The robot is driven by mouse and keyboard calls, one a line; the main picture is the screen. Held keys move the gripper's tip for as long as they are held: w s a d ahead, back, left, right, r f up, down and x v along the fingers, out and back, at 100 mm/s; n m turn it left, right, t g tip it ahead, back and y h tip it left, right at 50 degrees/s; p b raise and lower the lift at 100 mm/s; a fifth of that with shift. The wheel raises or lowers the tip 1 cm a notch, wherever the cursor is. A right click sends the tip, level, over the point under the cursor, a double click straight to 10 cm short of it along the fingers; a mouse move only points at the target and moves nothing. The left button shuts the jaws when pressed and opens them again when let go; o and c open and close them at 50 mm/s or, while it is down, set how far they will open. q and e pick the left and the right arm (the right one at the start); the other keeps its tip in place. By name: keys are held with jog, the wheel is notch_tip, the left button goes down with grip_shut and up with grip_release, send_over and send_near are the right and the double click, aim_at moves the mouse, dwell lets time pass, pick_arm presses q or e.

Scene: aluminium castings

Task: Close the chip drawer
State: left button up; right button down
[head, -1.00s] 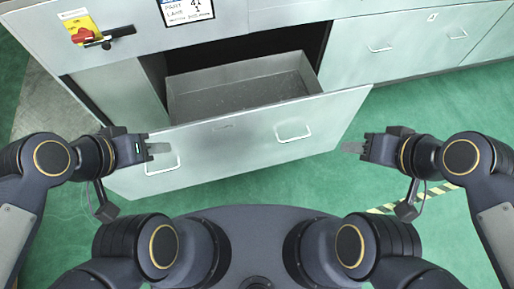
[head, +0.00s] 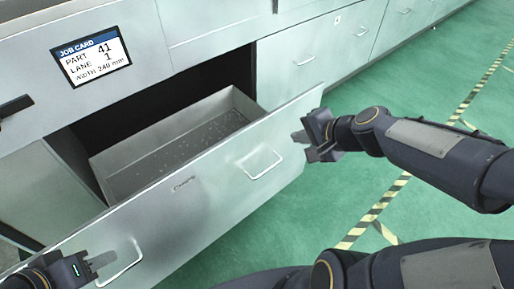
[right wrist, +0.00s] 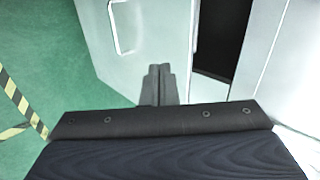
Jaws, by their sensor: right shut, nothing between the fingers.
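The chip drawer (head: 185,185) is pulled out of the grey cabinet, its tray (head: 165,150) showing behind the front panel, with small specks on the tray floor. Its front has a right handle (head: 260,164) and a left handle (head: 120,270). My right gripper (head: 299,136) is shut and empty beside the right end of the front panel; I cannot tell whether it touches. In the right wrist view its closed fingers (right wrist: 158,85) overlap the panel's lower part (right wrist: 130,65). My left gripper (head: 100,261) is by the left handle; its jaw state is unclear.
A job card (head: 91,55) is on the cabinet face above the drawer, and a dark switch handle (head: 15,106) is at the far left. Closed drawers (head: 310,60) continue to the right. The green floor (head: 400,100) is open, with yellow-black striped tape (head: 375,215).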

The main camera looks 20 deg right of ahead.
jog(key=f, duration=0.2)
jog(key=b, duration=0.2)
send_near(262, 130)
jog(key=x, duration=0.5)
jog(key=shift+s+a+f, duration=0.1)
jog(key=shift+s+f, duration=0.25)
jog(key=shift+w+a+f, duration=0.1)
jog(key=shift+w+a, duration=0.05)
jog(key=shift+w, duration=0.45)
jog(key=shift+w, duration=0.1)
